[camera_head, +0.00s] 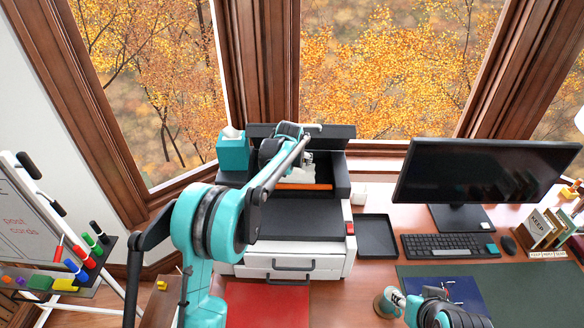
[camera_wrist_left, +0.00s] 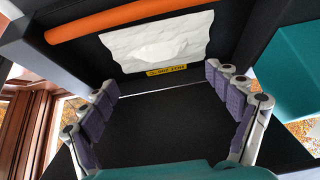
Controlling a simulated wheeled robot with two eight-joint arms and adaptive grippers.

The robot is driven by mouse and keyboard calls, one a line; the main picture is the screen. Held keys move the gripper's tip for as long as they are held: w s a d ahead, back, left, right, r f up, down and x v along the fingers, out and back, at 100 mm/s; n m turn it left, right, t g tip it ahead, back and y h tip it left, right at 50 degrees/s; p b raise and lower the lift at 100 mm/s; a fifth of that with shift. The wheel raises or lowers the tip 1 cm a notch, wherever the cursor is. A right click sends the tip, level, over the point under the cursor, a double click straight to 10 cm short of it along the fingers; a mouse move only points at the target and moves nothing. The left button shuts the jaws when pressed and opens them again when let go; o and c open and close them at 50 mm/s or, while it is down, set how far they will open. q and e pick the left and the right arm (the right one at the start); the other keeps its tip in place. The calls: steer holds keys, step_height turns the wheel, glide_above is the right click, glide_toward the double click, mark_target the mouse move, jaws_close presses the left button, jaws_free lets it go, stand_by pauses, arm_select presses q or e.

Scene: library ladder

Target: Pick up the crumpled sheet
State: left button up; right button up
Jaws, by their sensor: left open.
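The crumpled white sheet (camera_wrist_left: 158,42) lies inside the opened printer (camera_head: 328,218), just below an orange bar (camera_wrist_left: 140,17) in the left wrist view. In the head view the sheet (camera_head: 296,177) is partly hidden by my left arm. My left gripper (camera_wrist_left: 162,80) is open, its purple-padded fingers spread wide, with the sheet ahead of them and apart from them. In the head view this gripper is over the printer's opening, mostly hidden by its own arm. My right gripper (camera_head: 395,299) is low at the bottom; its fingers are too small to read.
A teal tissue box (camera_head: 233,150) stands left of the printer opening. The raised dark lid is behind it. A black tray (camera_head: 376,236), monitor (camera_head: 482,172) and keyboard (camera_head: 446,246) are to the right. A whiteboard (camera_head: 28,215) with markers stands at far left.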

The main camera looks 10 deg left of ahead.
arm_select(q)
steer(key=shift+w+f, duration=0.75)
steer(key=shift+w, duration=0.25)
steer(key=x, duration=0.8)
steer(key=shift+w+a, duration=0.1)
steer(key=shift+a, duration=0.15)
steer(key=c, duration=0.8)
